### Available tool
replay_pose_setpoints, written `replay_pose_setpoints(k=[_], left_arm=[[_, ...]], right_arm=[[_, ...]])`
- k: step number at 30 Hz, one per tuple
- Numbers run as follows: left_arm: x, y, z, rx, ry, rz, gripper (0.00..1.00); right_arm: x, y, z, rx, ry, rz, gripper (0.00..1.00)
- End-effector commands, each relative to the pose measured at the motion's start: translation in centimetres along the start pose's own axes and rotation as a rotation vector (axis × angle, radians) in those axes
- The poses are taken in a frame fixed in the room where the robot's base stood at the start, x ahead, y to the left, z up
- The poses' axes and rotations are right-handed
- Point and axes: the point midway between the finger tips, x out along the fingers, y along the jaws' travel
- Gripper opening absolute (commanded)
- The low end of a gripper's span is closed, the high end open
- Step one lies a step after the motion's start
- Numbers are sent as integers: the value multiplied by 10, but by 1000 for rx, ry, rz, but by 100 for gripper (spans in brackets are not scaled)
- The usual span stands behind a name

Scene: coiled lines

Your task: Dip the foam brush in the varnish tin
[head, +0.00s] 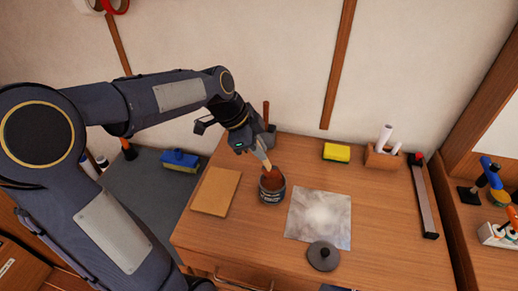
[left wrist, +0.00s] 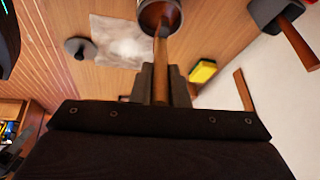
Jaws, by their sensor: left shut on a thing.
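My left gripper (head: 254,148) is shut on the light wooden handle of the foam brush (head: 263,158). In the left wrist view the handle (left wrist: 161,70) lies between the two fingers (left wrist: 161,85). The brush slants down to the open mouth of the dark varnish tin (head: 272,195), which shows reddish brown inside. The tin also shows at the top of the left wrist view (left wrist: 147,16). The brush's lower end meets the tin's mouth in both views; the foam head is not clearly seen, and its depth cannot be told.
A tan board (head: 216,192) lies left of the tin and a grey-white sheet (head: 319,218) right of it. A dark round lid (head: 323,256) is at the front. A dark holder with a brown handle (head: 266,112) stands close behind. A yellow sponge (head: 337,152) lies farther right.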

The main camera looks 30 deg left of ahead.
Motion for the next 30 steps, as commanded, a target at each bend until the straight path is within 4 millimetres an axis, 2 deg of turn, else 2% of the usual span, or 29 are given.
replay_pose_setpoints(k=[3, 15, 30], left_arm=[[-12, -2, -6, 1, 1, -3, 0], [-38, -5, -19, 0, 1, -2, 0], [-38, -5, -19, 0, 1, -2, 0]], right_arm=[[-8, -4, -4, 0, 0, 0, 42], [-24, -11, -12, 0, 0, 0, 42], [-24, -11, -12, 0, 0, 0, 42]])
